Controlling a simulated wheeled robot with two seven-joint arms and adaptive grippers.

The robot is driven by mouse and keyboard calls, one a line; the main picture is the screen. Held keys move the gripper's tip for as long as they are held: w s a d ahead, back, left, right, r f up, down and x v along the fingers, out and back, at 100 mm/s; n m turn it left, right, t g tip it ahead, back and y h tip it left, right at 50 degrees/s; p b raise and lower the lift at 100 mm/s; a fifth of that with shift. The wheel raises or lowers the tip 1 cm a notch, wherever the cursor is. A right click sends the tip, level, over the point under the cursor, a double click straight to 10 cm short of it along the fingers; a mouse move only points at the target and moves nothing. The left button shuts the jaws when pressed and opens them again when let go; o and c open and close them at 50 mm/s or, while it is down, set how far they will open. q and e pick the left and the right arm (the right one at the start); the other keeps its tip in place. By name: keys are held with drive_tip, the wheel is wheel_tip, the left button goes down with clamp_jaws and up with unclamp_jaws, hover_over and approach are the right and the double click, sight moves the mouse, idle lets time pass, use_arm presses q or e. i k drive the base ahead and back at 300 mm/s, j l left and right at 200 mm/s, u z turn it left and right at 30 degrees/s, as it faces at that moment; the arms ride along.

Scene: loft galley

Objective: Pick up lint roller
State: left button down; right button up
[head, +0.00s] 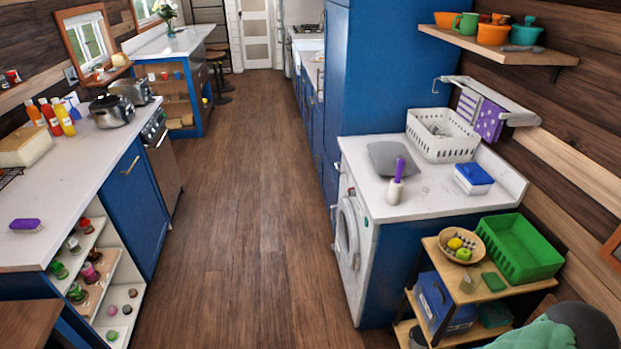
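The lint roller (396,183) has a purple handle and a white roller. It stands upright on the white counter (435,200) above the washing machine, near the counter's front left edge. Nothing hides it. A grey flat board or mat (388,157) lies just behind it. Neither of my grippers shows in the head view.
A white basket (442,140) and a blue-and-white box (473,179) share the counter. In front stands a shelf cart with a green crate (520,248) and a fruit bowl (462,246). A green and dark rounded thing fills the bottom right corner. The wooden floor (240,240) is clear.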

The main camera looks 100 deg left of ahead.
sight(396, 184)
drive_tip(key=u, duration=2.55)
drive_tip(key=i+j+z, duration=0.1)
drive_tip(key=z, duration=0.3)
drive_tip(key=j+z, duration=0.1)
drive_tip(key=z, duration=0.35)
drive_tip(key=i+j+z, duration=0.1)
drive_tip(key=z, duration=0.3)
drive_tip(key=j+z, duration=0.2)
drive_tip(key=z, duration=0.2)
